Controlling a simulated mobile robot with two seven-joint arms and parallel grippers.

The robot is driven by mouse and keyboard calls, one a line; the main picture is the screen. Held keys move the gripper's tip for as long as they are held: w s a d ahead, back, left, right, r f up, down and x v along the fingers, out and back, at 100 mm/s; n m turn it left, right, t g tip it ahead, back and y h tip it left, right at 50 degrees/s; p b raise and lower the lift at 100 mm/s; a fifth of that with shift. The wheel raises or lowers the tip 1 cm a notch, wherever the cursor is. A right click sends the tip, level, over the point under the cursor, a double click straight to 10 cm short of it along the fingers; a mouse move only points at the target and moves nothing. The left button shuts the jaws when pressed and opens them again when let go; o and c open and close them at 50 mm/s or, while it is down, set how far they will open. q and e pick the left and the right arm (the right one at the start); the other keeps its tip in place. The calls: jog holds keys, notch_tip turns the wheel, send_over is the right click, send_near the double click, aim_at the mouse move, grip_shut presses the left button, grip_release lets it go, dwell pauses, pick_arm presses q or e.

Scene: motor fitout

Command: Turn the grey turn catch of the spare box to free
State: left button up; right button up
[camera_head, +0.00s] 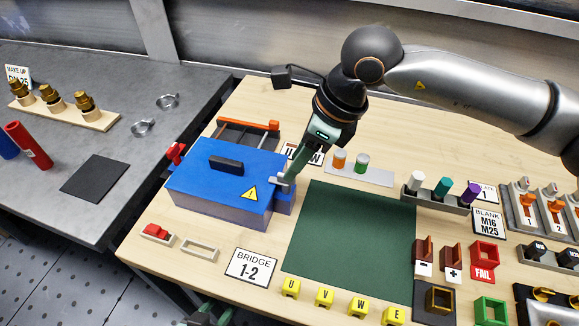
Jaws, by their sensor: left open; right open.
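The blue box (218,178) stands at the left of the wooden table, with a black handle and a yellow warning sign on its lid. A small grey piece, apparently the turn catch (279,179), shows at its right side. My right gripper (288,180) reaches down from the upper right to this side; its fingertips are at the grey piece and partly hide it. I cannot tell whether they touch it or which way the catch points. My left gripper (208,316) is only partly in view at the bottom edge, away from the box.
A red knob (175,153) sticks out at the box's left. Behind the box is a grey tray (236,134) with an orange bar. A clear green mat (352,240) lies to the right. Yellow lettered blocks (325,296) line the front. A grey bench (70,120) stands left.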

aim_at(282, 182)
jog(key=shift+x, duration=1.9)
grip_shut()
